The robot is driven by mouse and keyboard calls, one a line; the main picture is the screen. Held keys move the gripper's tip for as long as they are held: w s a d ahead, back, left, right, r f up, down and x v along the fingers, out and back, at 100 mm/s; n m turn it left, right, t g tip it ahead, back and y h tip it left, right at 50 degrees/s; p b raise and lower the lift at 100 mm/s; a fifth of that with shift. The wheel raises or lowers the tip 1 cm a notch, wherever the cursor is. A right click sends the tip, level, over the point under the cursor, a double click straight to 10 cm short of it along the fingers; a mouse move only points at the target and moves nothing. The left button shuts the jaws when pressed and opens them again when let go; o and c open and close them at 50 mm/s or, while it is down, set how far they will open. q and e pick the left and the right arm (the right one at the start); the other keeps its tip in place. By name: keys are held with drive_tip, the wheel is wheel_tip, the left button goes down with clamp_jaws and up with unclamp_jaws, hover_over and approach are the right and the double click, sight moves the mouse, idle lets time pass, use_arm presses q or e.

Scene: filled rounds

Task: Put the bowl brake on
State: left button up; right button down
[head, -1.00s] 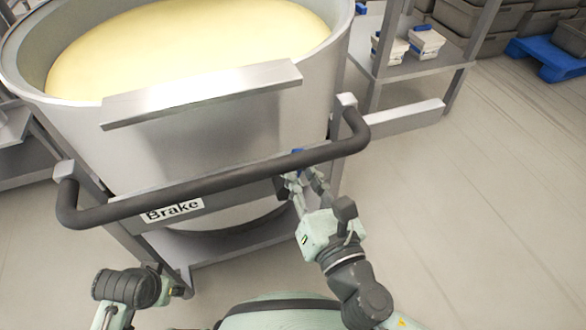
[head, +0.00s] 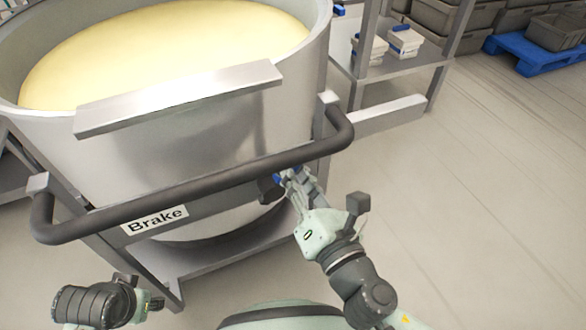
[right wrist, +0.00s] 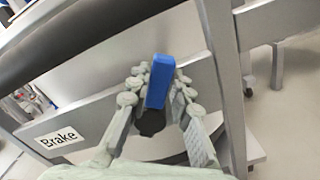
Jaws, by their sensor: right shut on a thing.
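The large steel bowl (head: 190,150) full of pale dough stands on a wheeled frame, with a dark bar handle (head: 200,183) across its front. A white "Brake" label (head: 155,219) is on the frame crosspiece under the bar; the label also shows in the right wrist view (right wrist: 59,139). The blue brake lever (right wrist: 158,82) stands on a dark pivot right of the label. My right gripper (right wrist: 160,88) is shut on it, fingers on both sides. In the head view the right gripper (head: 291,182) is just below the bar. My left gripper (head: 155,303) is low at left, away from the bowl, its fingers unclear.
A steel shelf (head: 395,68) with white tubs (head: 404,42) stands behind at right. Grey crates (head: 440,18) and a blue pallet (head: 530,52) are farther back. The floor at right is clear. The bar handle runs close above my right gripper.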

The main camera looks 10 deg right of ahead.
drive_tip(key=c, duration=1.4)
unclamp_jaws()
drive_tip(key=shift+o, duration=0.2)
drive_tip(key=v, duration=1.2)
